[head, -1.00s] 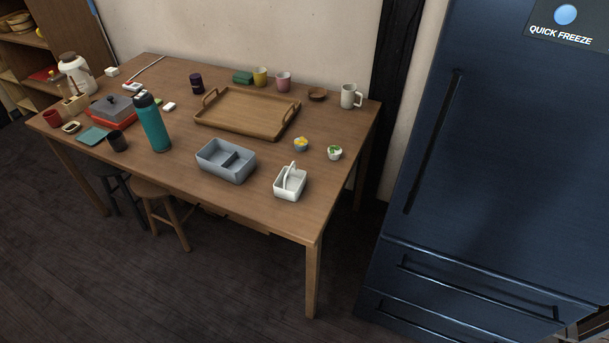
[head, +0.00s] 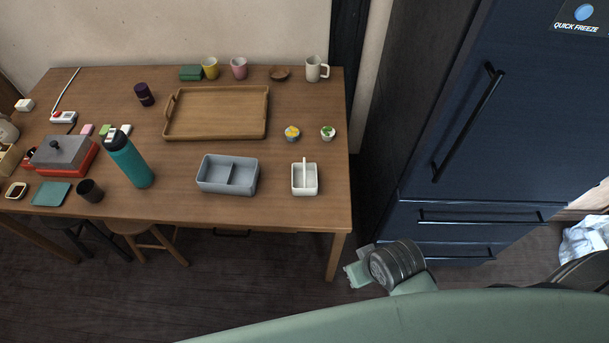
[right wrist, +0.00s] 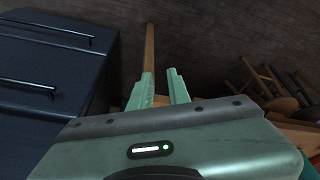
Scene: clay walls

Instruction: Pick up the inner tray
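A small white tray (head: 304,191) with an upright central handle stands on the wooden table (head: 270,207), near its front right corner. I take it to be the inner tray; it looks empty. A grey two-compartment box (head: 226,188) stands left of it, also empty, with a clear gap between them. My right gripper (head: 357,273) is low beyond the table's front right corner, apart from both. In the right wrist view the right gripper (right wrist: 159,77) has its two fingers apart with nothing held between them. My left gripper is not in view.
A wooden serving tray (head: 215,135) lies behind the grey box. A teal bottle (head: 128,160) stands at left. A dark blue fridge (head: 440,120) rises right of the table. The table around the white tray is clear.

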